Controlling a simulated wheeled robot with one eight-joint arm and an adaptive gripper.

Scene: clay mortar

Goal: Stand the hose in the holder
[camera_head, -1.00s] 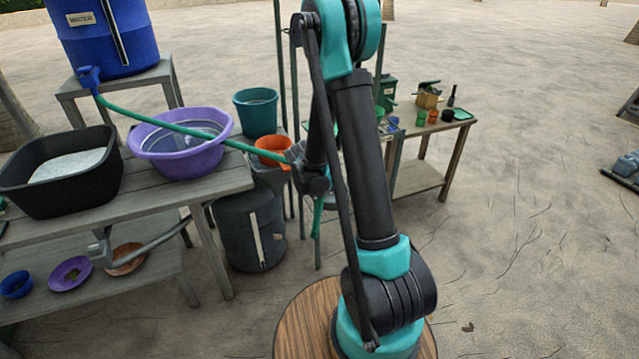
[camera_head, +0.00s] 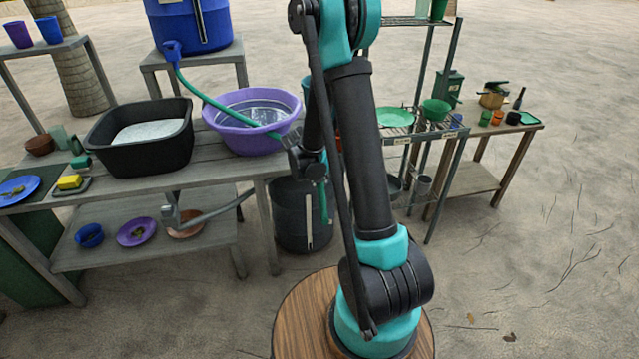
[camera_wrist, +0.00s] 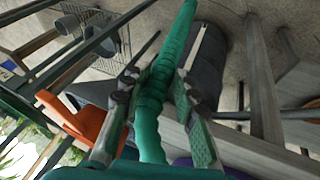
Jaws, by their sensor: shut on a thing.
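The green hose (camera_head: 220,107) runs from the blue tap (camera_head: 172,50) on the blue barrel, over the purple basin, to my gripper (camera_head: 312,165). Its free end (camera_head: 323,203) hangs below the gripper in the head view. In the wrist view the ribbed hose (camera_wrist: 174,50) lies between the two fingers of my gripper (camera_wrist: 160,88), which is shut on it. The gripper is just right of the purple basin, in front of the table's right end. I cannot tell which thing is the holder; a grey bracket with a rod (camera_head: 178,217) shows at the table's front.
The purple basin (camera_head: 215,115) and black tub (camera_head: 100,143) stand on the table. A dark barrel (camera_head: 290,235) stands beneath the gripper. An orange bucket (camera_wrist: 85,122) is close on the left in the wrist view. A metal rack (camera_head: 455,140) is right of my arm.

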